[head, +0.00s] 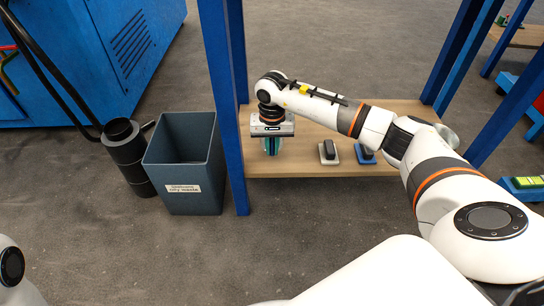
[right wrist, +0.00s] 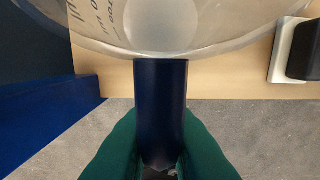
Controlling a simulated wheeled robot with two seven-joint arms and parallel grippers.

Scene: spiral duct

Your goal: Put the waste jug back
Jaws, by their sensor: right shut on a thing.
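The waste jug (right wrist: 115,30) shows in the right wrist view as a clear, rounded body with dark print, cut off by the top edge. Its dark blue handle (right wrist: 160,95) runs down between my green fingertips. My right gripper (head: 271,146) is shut on this handle, over the left part of the wooden shelf (head: 225,165) in the head view. I cannot make out the jug in the head view, where the gripper and wrist cover that spot. Whether the jug touches the board is not clear. My left gripper is out of view.
A grey bin (head: 190,165) with a white label stands left of the shelf's blue post (head: 226,100). Dark cylinders (head: 126,155) with a hose are beside it. Two dark items on a white pad (head: 329,158) and a blue pad (head: 365,158) sit right of my gripper.

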